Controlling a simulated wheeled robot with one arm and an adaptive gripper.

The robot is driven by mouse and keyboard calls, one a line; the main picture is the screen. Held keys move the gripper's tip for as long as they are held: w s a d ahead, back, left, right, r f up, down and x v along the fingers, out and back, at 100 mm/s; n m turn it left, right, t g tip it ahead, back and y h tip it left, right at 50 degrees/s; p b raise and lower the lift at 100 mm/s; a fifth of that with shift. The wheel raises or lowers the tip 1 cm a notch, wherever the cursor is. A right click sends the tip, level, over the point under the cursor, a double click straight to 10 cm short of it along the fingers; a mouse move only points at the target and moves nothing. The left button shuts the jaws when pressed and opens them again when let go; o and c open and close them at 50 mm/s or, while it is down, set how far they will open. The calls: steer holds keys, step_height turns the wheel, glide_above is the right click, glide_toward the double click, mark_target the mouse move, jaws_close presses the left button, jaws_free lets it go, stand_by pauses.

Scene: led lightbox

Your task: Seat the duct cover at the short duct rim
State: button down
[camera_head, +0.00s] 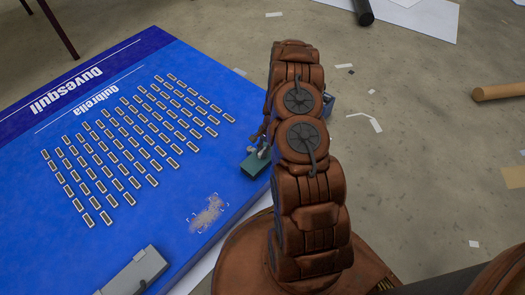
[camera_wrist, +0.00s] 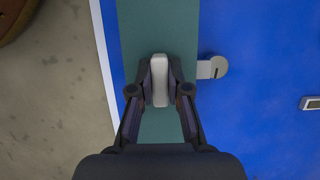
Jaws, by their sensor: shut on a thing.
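The duct cover appears to be the teal-green piece (camera_wrist: 155,30) running top to bottom in the wrist view, with a pale grey grip block (camera_wrist: 160,72) on it. My gripper (camera_wrist: 160,92) is shut on that block, one dark finger on each side. In the head view the teal piece (camera_head: 255,164) shows at the right edge of the blue panel, and my arm hides the rest of it. I cannot make out the short duct rim, nor whether the cover touches it. A grey tab with a round slotted end (camera_wrist: 216,68) lies beside the teal piece on the right.
The blue lightbox panel (camera_head: 60,110) carries rows of small LED modules (camera_head: 130,150) and white lettering. A grey box (camera_head: 133,272) sits at its front edge. A brown cylinder (camera_head: 500,91), a black tube (camera_head: 363,12) and paper scraps lie on the concrete floor.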

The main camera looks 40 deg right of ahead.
steer(key=shift+f, duration=0.85)
steer(key=c, duration=1.1)
jaws_free()
steer(key=shift+o, duration=0.2)
steer(key=shift+p+v, duration=2.3)
steer(key=shift+v, duration=1.7)
steer(key=shift+w, duration=0.1)
